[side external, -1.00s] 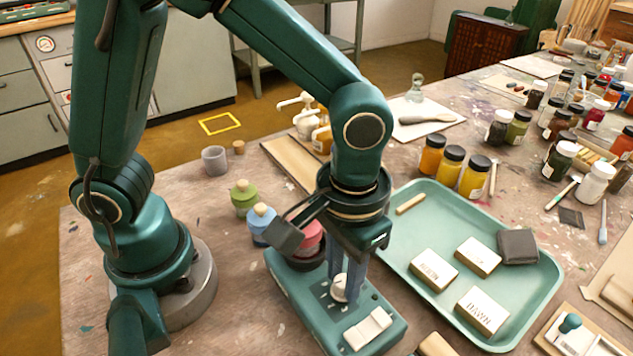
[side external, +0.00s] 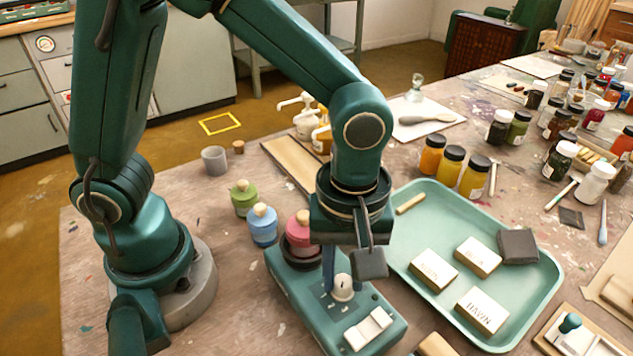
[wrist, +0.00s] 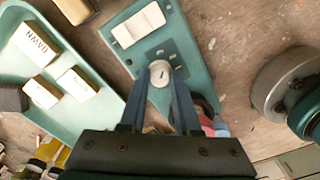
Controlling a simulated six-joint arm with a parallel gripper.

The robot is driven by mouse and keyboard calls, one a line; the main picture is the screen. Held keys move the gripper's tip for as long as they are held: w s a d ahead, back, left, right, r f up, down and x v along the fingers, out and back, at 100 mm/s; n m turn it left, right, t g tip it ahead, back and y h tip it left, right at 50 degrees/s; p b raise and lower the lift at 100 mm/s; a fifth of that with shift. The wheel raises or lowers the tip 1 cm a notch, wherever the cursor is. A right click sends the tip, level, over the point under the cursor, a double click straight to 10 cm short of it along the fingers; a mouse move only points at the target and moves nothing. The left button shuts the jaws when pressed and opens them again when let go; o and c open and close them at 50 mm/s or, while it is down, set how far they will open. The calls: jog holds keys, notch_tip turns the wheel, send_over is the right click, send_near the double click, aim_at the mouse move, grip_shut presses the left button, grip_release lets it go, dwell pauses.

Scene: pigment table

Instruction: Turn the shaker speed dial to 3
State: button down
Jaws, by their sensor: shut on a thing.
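The shaker (side external: 290,298) is a teal box on the table, with a white dial (side external: 343,288) on its top. The dial also shows in the wrist view (wrist: 160,72), where marks around it are too small to read. My gripper (wrist: 161,74) points down over the shaker, its two blue fingers shut on the dial from both sides. In the side view the fingers are partly hidden by the wrist. A white rocker switch (side external: 368,328) sits on the shaker in front of the dial. A pink-red jar (side external: 299,232) stands in the dark holder at the shaker's back end.
A mint tray (side external: 540,292) with labelled blocks (side external: 482,309) and a dark block (side external: 518,246) lies right of the shaker. Blue (side external: 262,226) and green (side external: 244,199) jars stand to its left. Yellow and orange jars (side external: 453,166) stand behind the tray. Bare table lies front left.

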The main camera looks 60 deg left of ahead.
aim_at(343, 280)
jog(key=shift+n, duration=1.9)
jog(key=c, duration=0.6)
grip_release()
jog(key=shift+r, duration=0.1)
jog(key=shift+r, duration=2.5)
